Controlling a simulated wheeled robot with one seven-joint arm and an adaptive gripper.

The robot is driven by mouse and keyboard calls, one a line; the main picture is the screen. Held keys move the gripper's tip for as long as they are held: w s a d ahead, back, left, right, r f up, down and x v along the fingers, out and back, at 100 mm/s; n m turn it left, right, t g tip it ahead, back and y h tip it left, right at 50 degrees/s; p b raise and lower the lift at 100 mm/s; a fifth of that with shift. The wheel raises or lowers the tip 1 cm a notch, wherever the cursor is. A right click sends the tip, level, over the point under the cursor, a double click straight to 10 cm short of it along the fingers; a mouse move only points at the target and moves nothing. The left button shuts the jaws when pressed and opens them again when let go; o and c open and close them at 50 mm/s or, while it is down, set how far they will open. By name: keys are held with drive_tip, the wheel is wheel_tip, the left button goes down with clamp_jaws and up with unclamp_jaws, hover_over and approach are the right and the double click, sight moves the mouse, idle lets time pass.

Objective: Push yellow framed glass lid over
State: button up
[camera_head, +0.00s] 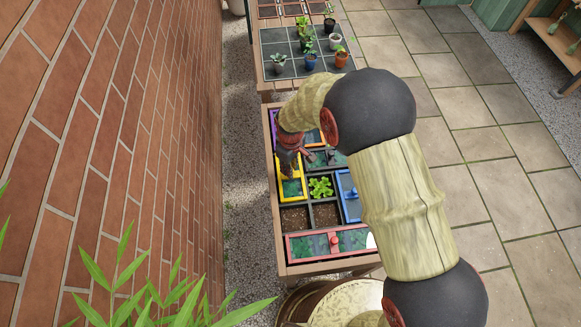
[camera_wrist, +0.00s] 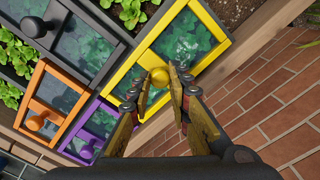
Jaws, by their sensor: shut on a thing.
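The yellow framed glass lid (camera_wrist: 136,68) lies over its bed at the left side of the planter box. Green leaves show through its panes. Its round yellow knob (camera_wrist: 159,77) sits on the crossbar between the two panes. My gripper (camera_wrist: 163,80) is shut on this knob, one finger at each side. In the head view the yellow lid (camera_head: 303,193) is partly hidden by my gripper (camera_head: 291,171), which comes down on it from above. The exact contact of the fingertips on the knob is hard to see.
A purple lid (camera_wrist: 86,144) and an orange lid (camera_wrist: 38,124) lie beside the yellow one. A blue lid (camera_head: 349,192) and a red lid (camera_head: 332,242) are also on the box. Open soil and a leafy plant (camera_head: 320,187) lie between. The brick wall (camera_head: 110,130) stands at the left.

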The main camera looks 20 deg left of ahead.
clamp_jaws()
idle(0.3)
drive_tip(key=s+d+p, duration=0.1)
drive_tip(key=s+d, duration=0.4)
drive_tip(key=s, duration=0.4)
drive_tip(key=shift+p, duration=0.3)
drive_tip(key=shift+s, duration=0.1)
drive_tip(key=o, duration=0.6)
unclamp_jaws()
drive_tip(key=shift+o, duration=0.2)
drive_tip(key=shift+r, duration=0.1)
wheel_tip(320, 180, up, 12)
